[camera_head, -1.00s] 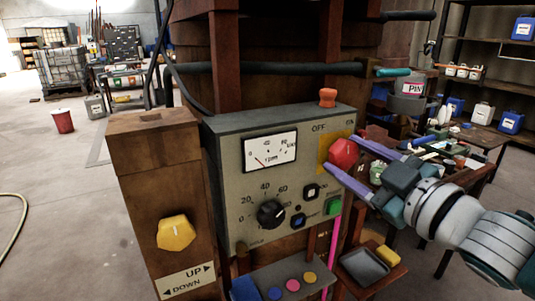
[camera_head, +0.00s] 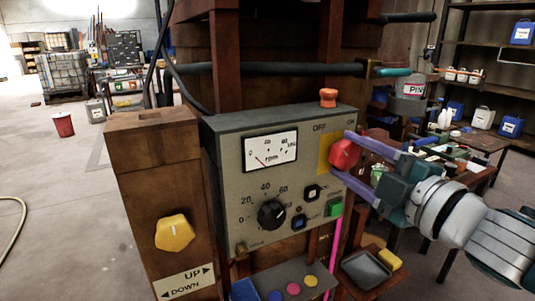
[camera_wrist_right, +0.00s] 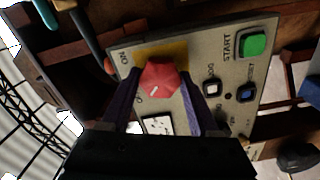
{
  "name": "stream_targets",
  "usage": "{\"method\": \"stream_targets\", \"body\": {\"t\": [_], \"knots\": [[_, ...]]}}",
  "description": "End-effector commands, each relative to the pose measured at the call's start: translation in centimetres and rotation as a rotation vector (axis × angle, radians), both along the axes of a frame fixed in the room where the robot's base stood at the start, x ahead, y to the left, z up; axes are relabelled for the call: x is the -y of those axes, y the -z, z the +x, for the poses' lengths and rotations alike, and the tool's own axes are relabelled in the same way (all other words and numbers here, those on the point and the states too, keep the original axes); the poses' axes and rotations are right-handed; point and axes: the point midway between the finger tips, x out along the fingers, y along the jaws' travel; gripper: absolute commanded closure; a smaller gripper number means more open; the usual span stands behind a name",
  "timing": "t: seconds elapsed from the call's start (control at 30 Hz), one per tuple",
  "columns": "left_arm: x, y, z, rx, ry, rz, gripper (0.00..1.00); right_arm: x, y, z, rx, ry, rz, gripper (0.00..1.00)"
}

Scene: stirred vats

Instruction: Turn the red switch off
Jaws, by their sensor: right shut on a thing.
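The red switch (camera_head: 345,154) is a faceted red knob on a yellow plate at the upper right of the grey control panel (camera_head: 235,205). OFF and ON are lettered above it. In the wrist view the red switch (camera_wrist_right: 161,83) carries a small white pointer mark and sits between the fingers. My right gripper (camera_head: 350,156) has its two purple fingers on either side of the knob, shut on it. It also shows in the right wrist view (camera_wrist_right: 160,92). My left gripper is not in view.
The panel also has an rpm meter (camera_head: 270,149), a black dial (camera_head: 271,213), a green START button (camera_head: 334,206) and an orange-red knob (camera_head: 328,97) on top. A wooden post with a yellow knob (camera_head: 175,232) stands left. A grey tray (camera_head: 365,269) lies below right.

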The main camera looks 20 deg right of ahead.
Motion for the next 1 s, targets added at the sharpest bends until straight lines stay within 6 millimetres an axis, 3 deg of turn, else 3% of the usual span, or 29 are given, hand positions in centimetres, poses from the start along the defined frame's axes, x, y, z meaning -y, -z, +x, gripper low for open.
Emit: {"method": "stream_targets", "body": {"t": [0.43, 0.47, 0.7, 1.0], "knots": [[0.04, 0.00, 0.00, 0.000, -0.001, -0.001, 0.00, -0.03, -0.08, 0.01, 0.003, -0.002, -0.013, 0.94], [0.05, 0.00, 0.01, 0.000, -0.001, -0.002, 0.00, -0.03, -0.08, 0.01, 0.003, -0.002, -0.013, 0.35], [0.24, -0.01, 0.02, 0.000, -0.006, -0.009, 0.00, -0.02, -0.05, 0.01, 0.002, -0.001, -0.011, 0.08], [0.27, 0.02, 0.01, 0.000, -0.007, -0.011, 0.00, 0.02, 0.04, -0.27, 0.000, 0.000, -0.009, 0.08]]}}
